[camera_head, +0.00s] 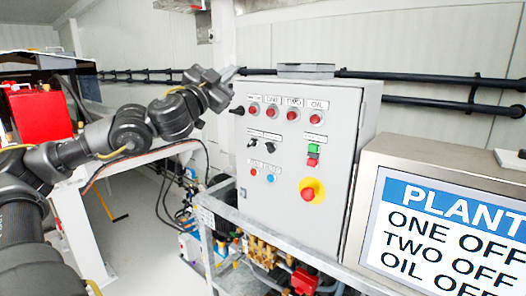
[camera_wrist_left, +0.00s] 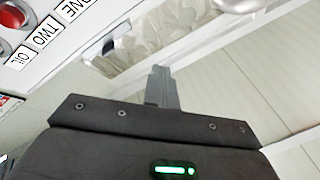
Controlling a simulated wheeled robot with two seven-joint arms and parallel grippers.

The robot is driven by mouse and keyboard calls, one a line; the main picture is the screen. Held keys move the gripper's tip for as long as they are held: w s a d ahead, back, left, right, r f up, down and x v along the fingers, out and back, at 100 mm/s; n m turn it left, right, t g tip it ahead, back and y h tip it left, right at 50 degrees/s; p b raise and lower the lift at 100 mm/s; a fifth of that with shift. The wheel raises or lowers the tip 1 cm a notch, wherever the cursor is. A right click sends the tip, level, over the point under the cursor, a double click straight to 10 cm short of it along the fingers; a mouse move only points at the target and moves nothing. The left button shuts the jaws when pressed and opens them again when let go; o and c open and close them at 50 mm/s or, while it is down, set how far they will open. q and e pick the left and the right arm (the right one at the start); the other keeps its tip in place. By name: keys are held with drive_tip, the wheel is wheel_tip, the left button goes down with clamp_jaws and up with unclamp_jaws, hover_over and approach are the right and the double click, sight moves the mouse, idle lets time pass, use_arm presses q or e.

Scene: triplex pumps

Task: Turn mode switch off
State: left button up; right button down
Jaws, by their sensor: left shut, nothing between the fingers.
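The grey control cabinet (camera_head: 290,190) stands in the middle of the head view. Two small black selector switches (camera_head: 252,143) (camera_head: 283,144) sit side by side on its front; their labels are too small to read, so I cannot tell which is the mode switch. My right gripper is not in view.
Red lamps (camera_head: 271,112) line the cabinet's top, with green and red buttons (camera_head: 313,155) and a red emergency stop on yellow (camera_head: 309,192) below. Black pipes (camera_head: 430,83) run along the wall behind. A sign board (camera_head: 440,230) stands at right, pump parts (camera_head: 262,250) below.

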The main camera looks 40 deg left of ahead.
use_arm(q)
drive_tip(key=o, duration=1.2)
drive_tip(key=shift+a, duration=0.1)
drive_tip(key=shift+c, duration=0.2)
drive_tip(key=w+d+f+m+g+h+b, duration=0.1)
drive_tip(key=d+f+b, duration=0.15)
drive_tip(key=f, duration=0.45)
drive_tip(key=w+d+f+m+g+h+b, duration=0.1)
drive_tip(key=d+f+g, duration=0.15)
drive_tip(key=f, duration=0.55)
drive_tip(key=s+a+r+n+t+y+b, duration=0.2)
drive_tip(key=s+r+b, duration=0.4)
drive_tip(key=s+r, duration=0.4)
drive_tip(key=shift+s+a+r+t, duration=0.3)
drive_tip(key=shift+s+a+t, duration=0.45)
drive_tip(key=shift+s, duration=0.15)
